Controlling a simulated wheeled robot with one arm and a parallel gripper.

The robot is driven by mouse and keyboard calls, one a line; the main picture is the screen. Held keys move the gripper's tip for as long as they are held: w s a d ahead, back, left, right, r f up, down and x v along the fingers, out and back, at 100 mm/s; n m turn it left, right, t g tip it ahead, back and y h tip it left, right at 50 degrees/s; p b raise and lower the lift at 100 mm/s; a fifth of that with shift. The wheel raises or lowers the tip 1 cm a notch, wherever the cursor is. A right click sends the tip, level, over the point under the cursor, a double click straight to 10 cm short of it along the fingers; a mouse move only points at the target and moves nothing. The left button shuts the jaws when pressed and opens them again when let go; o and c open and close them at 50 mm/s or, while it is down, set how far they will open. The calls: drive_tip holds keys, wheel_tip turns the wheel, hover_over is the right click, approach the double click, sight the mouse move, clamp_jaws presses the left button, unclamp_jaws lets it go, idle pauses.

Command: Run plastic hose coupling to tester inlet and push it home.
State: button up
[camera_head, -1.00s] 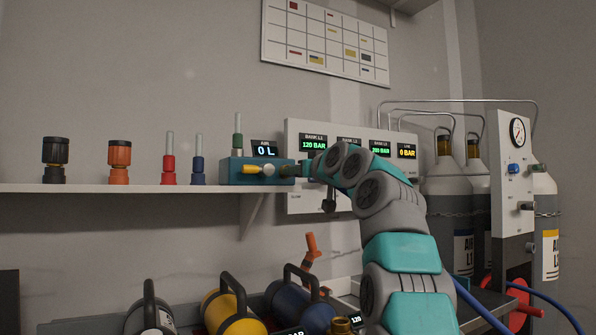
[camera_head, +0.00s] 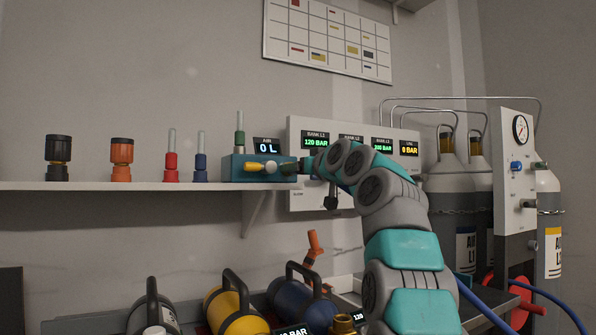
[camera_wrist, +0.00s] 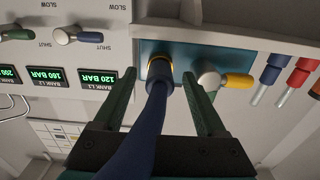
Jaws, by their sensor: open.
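The tester is a teal box (camera_head: 240,176) on the wall shelf, with a display (camera_head: 266,147) reading 0 L. The blue hose (camera_wrist: 145,125) ends in a dark coupling (camera_wrist: 157,66) with a yellow ring, at the tester's teal face (camera_wrist: 180,50). The coupling appears to touch the inlet there; I cannot tell how deep it sits. My gripper (camera_wrist: 159,73) is open, one green finger on each side of the coupling, with gaps visible. In the head view my gripper (camera_head: 305,166) is at the tester's right end, partly hidden by my arm.
A yellow lever (camera_wrist: 238,81) on a grey knob sits close beside my right finger in the wrist view. The gauge panel (camera_head: 298,185) stands behind my arm. Several fittings, including an orange one (camera_head: 121,152), stand left on the shelf (camera_head: 100,186). Cylinders with handles lie below.

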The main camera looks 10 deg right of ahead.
drive_tip(key=b+v, duration=0.3)
drive_tip(key=v, duration=0.4)
drive_tip(key=shift+s, duration=0.2)
idle(0.4)
